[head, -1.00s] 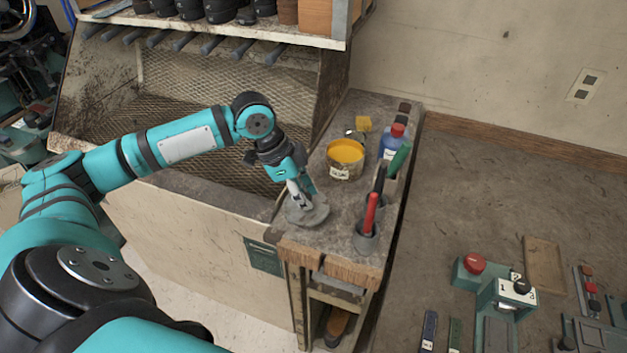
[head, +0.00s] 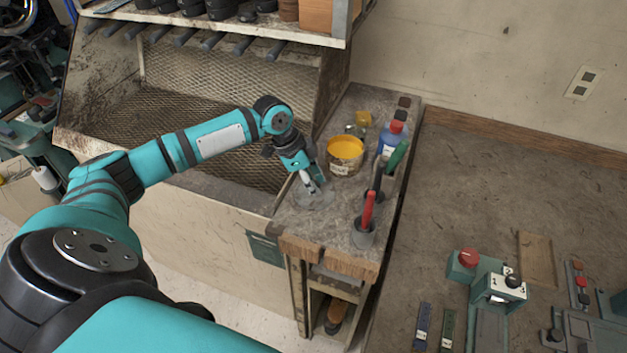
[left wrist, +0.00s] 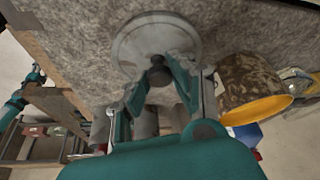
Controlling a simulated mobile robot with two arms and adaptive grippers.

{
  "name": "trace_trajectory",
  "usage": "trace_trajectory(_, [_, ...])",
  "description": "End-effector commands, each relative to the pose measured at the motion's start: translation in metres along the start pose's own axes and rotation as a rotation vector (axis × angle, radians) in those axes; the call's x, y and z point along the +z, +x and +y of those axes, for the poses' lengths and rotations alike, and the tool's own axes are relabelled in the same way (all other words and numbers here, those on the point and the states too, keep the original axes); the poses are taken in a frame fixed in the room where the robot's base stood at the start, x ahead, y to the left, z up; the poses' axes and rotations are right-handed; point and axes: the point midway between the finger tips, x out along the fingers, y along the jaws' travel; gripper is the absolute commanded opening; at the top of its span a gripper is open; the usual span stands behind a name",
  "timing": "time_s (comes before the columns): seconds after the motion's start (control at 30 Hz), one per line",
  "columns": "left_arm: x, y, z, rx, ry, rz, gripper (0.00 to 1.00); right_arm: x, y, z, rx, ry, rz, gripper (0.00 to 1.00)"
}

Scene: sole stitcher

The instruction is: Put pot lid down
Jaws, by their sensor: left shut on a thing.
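The pot lid is a round grey metal disc with a dark knob. In the head view the lid (head: 316,198) is at the grey bench top, below my left gripper (head: 314,187). In the left wrist view the lid (left wrist: 150,38) lies flat against or very close to the bench surface; I cannot tell whether it touches. My left gripper (left wrist: 160,80) is shut on the lid's knob (left wrist: 160,74). The open pot (head: 345,156) with yellow contents stands just behind the lid; it also shows in the left wrist view (left wrist: 245,85). My right gripper is not in view.
A cup with a red-handled tool (head: 368,208) stands to the right of the lid. A blue bottle with a red cap (head: 392,138), a green-handled tool (head: 397,158) and a yellow block (head: 364,118) are further back. The bench's front edge (head: 330,258) is near.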

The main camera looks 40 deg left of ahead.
Motion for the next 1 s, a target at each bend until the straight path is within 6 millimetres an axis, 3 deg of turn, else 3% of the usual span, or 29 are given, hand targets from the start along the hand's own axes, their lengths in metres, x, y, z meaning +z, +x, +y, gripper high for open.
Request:
trace_trajectory(0.03, [0.001, 0.002, 0.000, 0.001, -0.001, 0.000, 0.00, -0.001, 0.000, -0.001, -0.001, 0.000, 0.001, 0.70])
trace_trajectory(0.07, [0.001, 0.002, 0.000, 0.000, -0.001, 0.000, 0.25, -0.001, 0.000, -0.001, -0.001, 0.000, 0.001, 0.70])
trace_trajectory(0.23, [0.001, 0.002, 0.000, 0.000, 0.000, 0.000, 0.47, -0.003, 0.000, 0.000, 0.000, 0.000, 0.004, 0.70])
trace_trajectory(0.63, [0.000, -0.008, -0.001, -0.002, 0.000, 0.002, 0.47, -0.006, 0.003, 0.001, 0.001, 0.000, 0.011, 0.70])
trace_trajectory(1.0, [0.000, -0.083, -0.001, -0.003, 0.000, 0.001, 0.47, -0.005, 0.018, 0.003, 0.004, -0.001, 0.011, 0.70])
